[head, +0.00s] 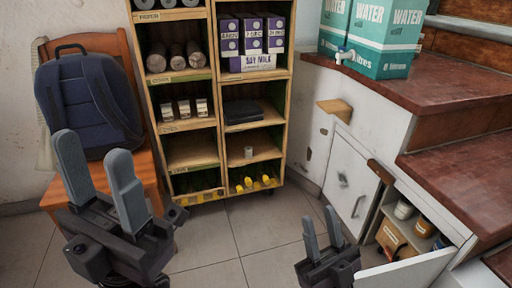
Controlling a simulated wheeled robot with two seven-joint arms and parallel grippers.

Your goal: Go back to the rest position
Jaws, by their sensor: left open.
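My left gripper (99,184) is at the lower left, with its two grey fingers pointing up and spread apart. It is open and nothing shows between the fingers. It appears in front of the wooden chair and the backpack. My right gripper (321,233) is at the bottom, right of centre, smaller in view. Its two fingers point up with a gap between them, and it holds nothing that I can see. It appears left of the open cupboard door (408,272).
A wooden shelf unit (223,98) with goods stands ahead. A dark blue backpack (88,105) sits on the chair (147,172). Teal water boxes (385,45) stand on the red-brown counter (440,88). An open cupboard holds containers and a box (390,237). Tiled floor (225,240) is clear between the grippers.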

